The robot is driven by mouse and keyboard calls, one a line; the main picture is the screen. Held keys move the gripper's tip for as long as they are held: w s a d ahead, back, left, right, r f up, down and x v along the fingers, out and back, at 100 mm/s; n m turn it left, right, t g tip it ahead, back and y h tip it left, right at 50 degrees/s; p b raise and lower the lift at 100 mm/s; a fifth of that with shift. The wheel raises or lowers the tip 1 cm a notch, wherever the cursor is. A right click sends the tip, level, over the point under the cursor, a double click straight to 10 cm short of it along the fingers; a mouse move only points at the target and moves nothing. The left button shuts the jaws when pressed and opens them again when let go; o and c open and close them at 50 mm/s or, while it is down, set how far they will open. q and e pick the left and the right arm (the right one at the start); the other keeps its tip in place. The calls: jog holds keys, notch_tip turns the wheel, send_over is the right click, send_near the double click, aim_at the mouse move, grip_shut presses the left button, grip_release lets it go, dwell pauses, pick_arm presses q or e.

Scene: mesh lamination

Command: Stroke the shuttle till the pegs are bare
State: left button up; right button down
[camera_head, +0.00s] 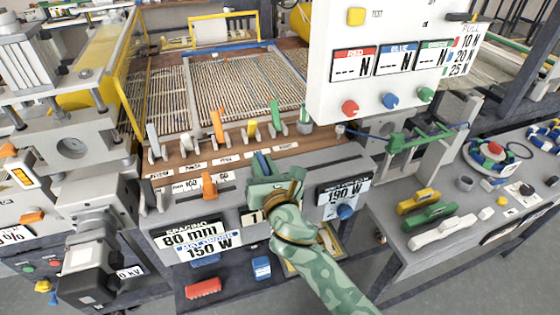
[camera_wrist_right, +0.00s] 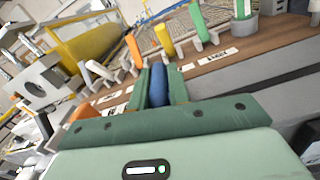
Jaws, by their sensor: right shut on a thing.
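My right gripper (camera_head: 262,163) comes in from the bottom right and is at the front panel of the machine. It is shut on an upright blue handle (camera_wrist_right: 158,84), which stands between its two green fingers in the wrist view. The handle's top also shows in the head view (camera_head: 261,160); its lower part is hidden by the gripper. An orange handle (camera_head: 209,185) stands to its left on the same panel. I cannot tell for sure which parts are the shuttle and the pegs. My left gripper is not in view.
Behind the panel a brown ledge carries white, orange (camera_head: 217,126), yellow (camera_head: 251,128) and green (camera_head: 276,115) levers. A mesh bed (camera_head: 210,90) lies beyond. A white display board (camera_head: 390,60) hangs at the upper right. The right side table (camera_head: 415,238) holds yellow, green and white pieces.

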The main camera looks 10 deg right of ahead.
jog(key=shift+a, duration=0.2)
jog(key=c, duration=1.4)
grip_release()
jog(key=shift+o, duration=0.2)
jog(key=shift+a, duration=0.25)
jog(key=shift+s+d, duration=0.2)
jog(key=s+d, duration=0.1)
jog(key=s, duration=1.5)
jog(key=shift+f, duration=0.1)
